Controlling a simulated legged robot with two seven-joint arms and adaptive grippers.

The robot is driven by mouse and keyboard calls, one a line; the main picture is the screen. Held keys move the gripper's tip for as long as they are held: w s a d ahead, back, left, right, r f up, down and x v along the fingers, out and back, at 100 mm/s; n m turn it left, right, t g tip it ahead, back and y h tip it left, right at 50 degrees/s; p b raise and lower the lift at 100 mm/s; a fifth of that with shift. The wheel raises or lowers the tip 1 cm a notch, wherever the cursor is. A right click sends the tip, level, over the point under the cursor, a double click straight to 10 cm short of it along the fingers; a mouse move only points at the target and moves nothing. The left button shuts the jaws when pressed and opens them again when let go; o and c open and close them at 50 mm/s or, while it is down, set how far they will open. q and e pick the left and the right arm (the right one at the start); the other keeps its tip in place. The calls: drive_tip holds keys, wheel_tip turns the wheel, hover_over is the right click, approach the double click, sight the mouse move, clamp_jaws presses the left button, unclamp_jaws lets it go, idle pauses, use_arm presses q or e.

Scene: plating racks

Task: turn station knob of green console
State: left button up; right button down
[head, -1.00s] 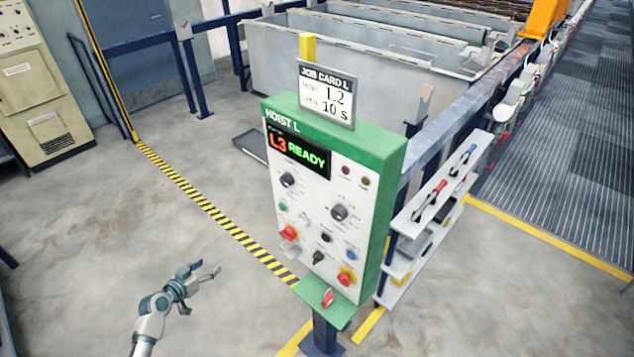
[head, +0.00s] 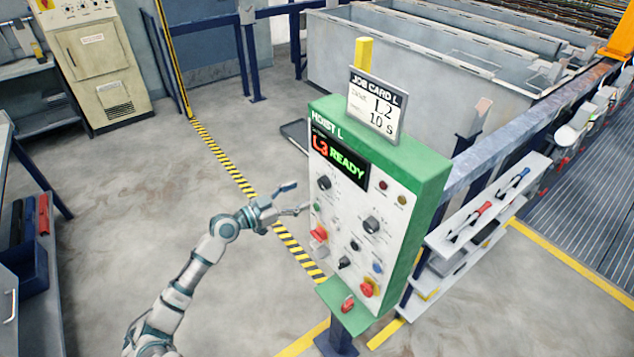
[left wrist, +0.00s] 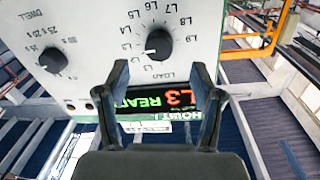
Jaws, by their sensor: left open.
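The green console (head: 432,180) labelled HOIST L stands on a post in the head view, its white panel facing my left arm. Its display (head: 338,160) reads L3 READY. The station knob (head: 324,182) is the black knob at the panel's upper left. In the left wrist view the station knob (left wrist: 160,42), ringed by LOAD and L labels, lies just beyond my fingertips. Its white mark points left, near L2 and L3; the exact label is unclear. My left gripper (head: 297,199) is open and empty, with its fingers (left wrist: 162,74) pointing at the panel, seemingly apart from the knob.
The dwell knob (head: 371,224) is beside the station knob, lower right in the head view. A red button (head: 319,233) sits below. A job card (head: 376,104) on top reads L2, 10 s. A tool shelf (head: 480,215) stands right. Floor left of the console is clear.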

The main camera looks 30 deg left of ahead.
sight(320, 185)
use_arm(q)
drive_tip(key=p+x, duration=0.1)
drive_tip(key=x, duration=0.5)
drive_tip(key=shift+r+p, duration=0.1)
drive_tip(key=shift+p, duration=0.3)
drive_tip(key=shift+w+d, duration=0.2)
drive_tip(key=shift+w, duration=0.1)
drive_tip(key=shift+c, duration=0.4)
drive_tip(key=c, duration=1.1)
